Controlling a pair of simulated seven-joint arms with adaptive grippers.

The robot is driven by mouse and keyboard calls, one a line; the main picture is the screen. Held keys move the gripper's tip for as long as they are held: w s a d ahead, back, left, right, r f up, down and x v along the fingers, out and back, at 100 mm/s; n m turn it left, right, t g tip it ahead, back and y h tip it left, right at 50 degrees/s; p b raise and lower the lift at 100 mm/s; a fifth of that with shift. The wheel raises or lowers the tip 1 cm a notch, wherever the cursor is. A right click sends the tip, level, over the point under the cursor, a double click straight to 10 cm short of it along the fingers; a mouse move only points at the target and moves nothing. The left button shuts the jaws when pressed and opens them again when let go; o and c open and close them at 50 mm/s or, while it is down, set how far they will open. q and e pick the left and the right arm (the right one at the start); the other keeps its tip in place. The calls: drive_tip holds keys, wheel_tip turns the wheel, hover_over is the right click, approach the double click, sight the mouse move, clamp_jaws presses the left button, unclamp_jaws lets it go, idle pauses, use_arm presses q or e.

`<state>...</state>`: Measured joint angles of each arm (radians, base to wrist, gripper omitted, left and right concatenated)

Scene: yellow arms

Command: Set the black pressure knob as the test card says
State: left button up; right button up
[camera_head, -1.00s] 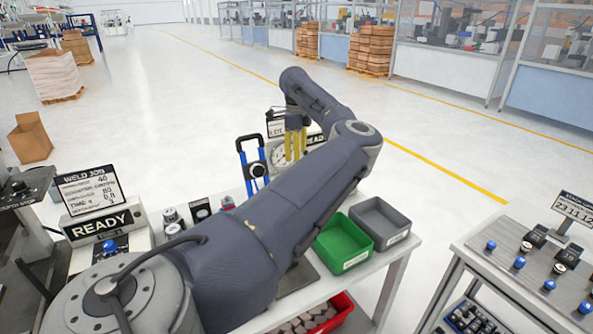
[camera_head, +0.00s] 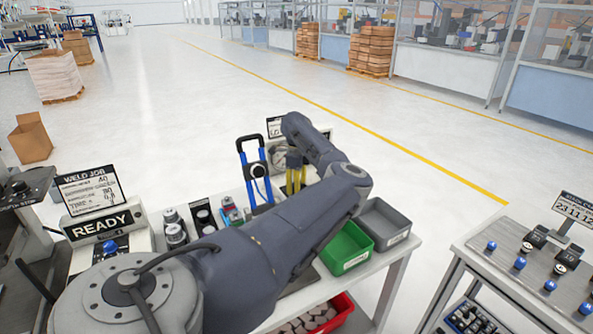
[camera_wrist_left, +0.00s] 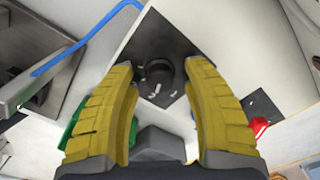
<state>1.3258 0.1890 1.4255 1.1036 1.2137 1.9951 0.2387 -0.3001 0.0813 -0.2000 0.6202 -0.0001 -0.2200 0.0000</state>
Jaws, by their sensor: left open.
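In the left wrist view a round black knob (camera_wrist_left: 158,68) with a pale pointer mark sits on a dark square plate (camera_wrist_left: 179,48) on a light panel. My left gripper (camera_wrist_left: 168,75) is open, with its yellow fingers on either side of the knob in this view. I cannot tell whether they touch it. In the head view the left gripper (camera_head: 296,178) points down in front of a white-faced gauge (camera_head: 278,156). A small card (camera_head: 275,127) stands behind it, mostly hidden by my arm, and its text is unreadable. My right gripper is not in view.
A blue-handled device (camera_head: 244,165) stands left of the gripper. A green bin (camera_head: 343,250) and a grey bin (camera_head: 385,222) sit at right. A READY box (camera_head: 102,226) with a WELD JOB card (camera_head: 90,190) is at left. A red part (camera_wrist_left: 260,126) shows beside the right finger.

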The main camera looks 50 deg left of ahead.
use_arm(q)
drive_tip(key=shift+f, duration=0.1)
drive_tip(key=shift+c, duration=0.6)
clamp_jaws()
